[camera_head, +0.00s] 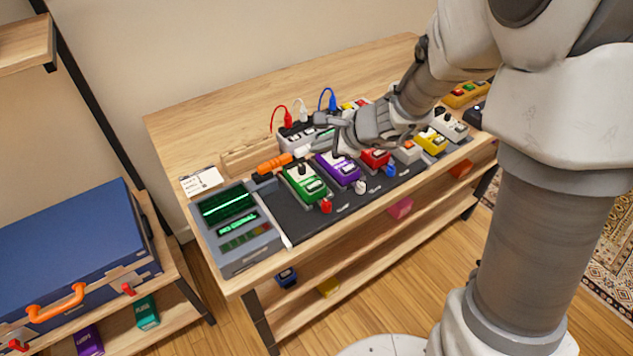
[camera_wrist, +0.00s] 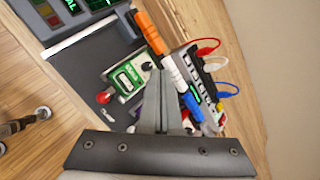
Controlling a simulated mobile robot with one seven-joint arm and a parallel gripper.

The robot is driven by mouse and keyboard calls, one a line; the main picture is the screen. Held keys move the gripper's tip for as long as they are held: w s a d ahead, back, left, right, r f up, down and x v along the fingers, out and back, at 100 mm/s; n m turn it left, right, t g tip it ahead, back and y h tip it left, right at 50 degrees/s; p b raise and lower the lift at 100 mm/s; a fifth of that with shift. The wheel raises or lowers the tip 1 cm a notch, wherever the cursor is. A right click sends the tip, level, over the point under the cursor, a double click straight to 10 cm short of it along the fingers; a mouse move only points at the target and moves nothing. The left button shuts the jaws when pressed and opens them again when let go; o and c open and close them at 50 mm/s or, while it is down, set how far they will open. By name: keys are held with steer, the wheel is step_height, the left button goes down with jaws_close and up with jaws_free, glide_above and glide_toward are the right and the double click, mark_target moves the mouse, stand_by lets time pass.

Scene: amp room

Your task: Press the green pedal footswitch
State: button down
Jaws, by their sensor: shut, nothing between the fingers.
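The green pedal (camera_head: 303,184) sits on the dark board between the display unit and the purple pedal. My gripper (camera_head: 322,122) is shut and empty, above and behind the pedals, to the right of the green one. In the wrist view its fingertips (camera_wrist: 160,73) are together. I cannot see any contact with the green pedal.
A display unit (camera_head: 233,222) is left. A red plug (camera_head: 326,206) sits in front.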

steer(key=b, duration=0.6)
glide_above(319, 187)
step_height(319, 187, down, 7)
steer(key=shift+f, duration=0.15)
steer(key=shift+f+b, duration=0.75)
steer(key=shift+b, duration=0.05)
steer(key=shift+f, duration=0.1)
stand_by(1.2)
steer(key=shift+f+b, duration=0.35)
steer(key=shift+b, duration=0.3)
steer(key=shift+f+b, duration=0.5)
steer(key=shift+b, duration=0.05)
stand_by(0.7)
steer(key=shift+r, duration=0.15)
steer(key=shift+r+p, duration=0.65)
steer(key=shift+r, duration=0.1)
steer(key=shift+r, duration=0.1)
